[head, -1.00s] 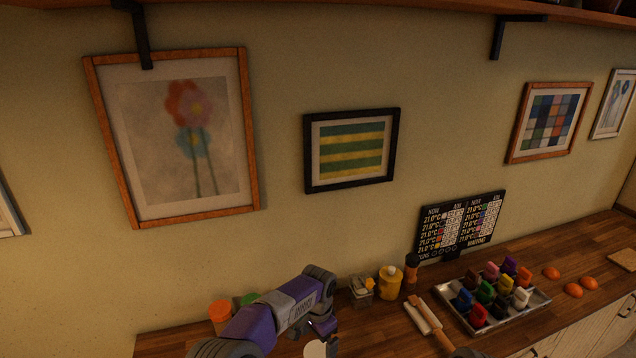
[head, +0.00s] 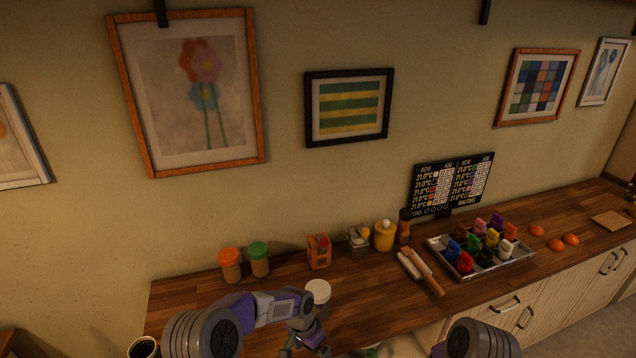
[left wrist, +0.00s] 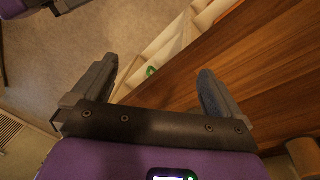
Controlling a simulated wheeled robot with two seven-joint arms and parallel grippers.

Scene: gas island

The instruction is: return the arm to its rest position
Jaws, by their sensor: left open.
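My left arm reaches in from the bottom left of the head view. Its gripper (head: 312,343) hangs near the front edge of the wooden counter (head: 378,293). In the left wrist view the left gripper (left wrist: 158,88) is open, its two dark fingers wide apart with nothing between them. Beyond the fingers show the counter's edge (left wrist: 235,65), an opening below it and the floor. Part of my right arm (head: 482,338) shows at the bottom of the head view; its gripper is out of the picture.
A white-topped round thing (head: 317,291) stands close behind the left gripper. Jars with orange (head: 230,264) and green (head: 259,260) lids stand at the back left.

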